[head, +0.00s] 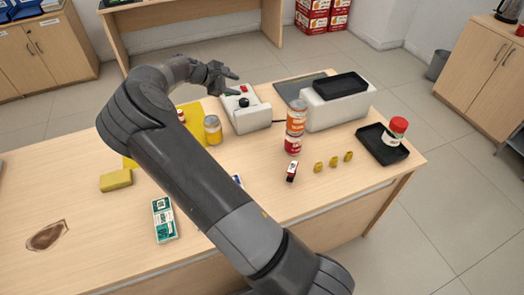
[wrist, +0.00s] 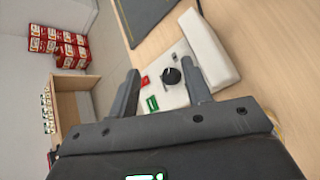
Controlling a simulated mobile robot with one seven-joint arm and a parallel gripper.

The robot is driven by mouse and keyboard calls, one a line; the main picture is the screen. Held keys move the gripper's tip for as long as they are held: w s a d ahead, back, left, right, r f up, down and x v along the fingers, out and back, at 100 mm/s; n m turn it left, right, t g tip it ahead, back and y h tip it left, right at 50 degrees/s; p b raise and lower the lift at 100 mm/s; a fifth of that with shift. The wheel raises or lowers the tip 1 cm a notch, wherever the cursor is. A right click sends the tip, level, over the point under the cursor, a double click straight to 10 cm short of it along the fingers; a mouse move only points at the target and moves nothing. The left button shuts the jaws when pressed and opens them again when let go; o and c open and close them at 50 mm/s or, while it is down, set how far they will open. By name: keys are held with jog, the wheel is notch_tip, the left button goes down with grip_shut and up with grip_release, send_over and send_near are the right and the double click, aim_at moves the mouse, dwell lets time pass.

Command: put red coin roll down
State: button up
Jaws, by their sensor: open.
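My gripper (head: 222,78) is open and empty, at the far edge of the counter beside a white device (head: 252,117). In the wrist view the gripper (wrist: 163,92) has its fingers spread, with the device (wrist: 216,50) beyond them. The device has a black knob (wrist: 173,77), a red piece (wrist: 142,80) and a green piece (wrist: 152,103). A small red and dark piece (head: 292,170) lies on the counter right of my arm; I cannot tell whether it is the red coin roll. Another red and white item (head: 181,115) is partly hidden behind my arm.
Stacked orange and red cans (head: 296,120) stand right of the device, near a white box with a black tray (head: 341,85). Another black tray (head: 380,146) holds a red-lidded jar (head: 396,130). Small yellow pieces (head: 333,162) lie nearby.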

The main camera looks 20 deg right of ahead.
jog(key=s+r+m+y, duration=0.4)
jog(key=s+r, duration=0.1)
jog(key=s, duration=0.6)
jog(key=s+r+m+y, duration=0.4)
jog(key=s+r, duration=0.2)
jog(key=s, duration=0.4)
jog(key=s+a+r+m+t, duration=0.1)
jog(key=s+a, duration=0.1)
jog(key=s, duration=0.6)
jog(key=s+a+r+m+t+y, duration=0.1)
jog(key=s+a+r+m, duration=0.1)
jog(key=s, duration=0.6)
jog(key=s+a+r+m+t+y, duration=0.1)
jog(key=s+a, duration=0.2)
jog(key=s, duration=0.5)
jog(key=shift+s+a+r+m, duration=0.2)
jog(key=shift+s+a+m, duration=0.05)
jog(key=shift+s+m, duration=0.15)
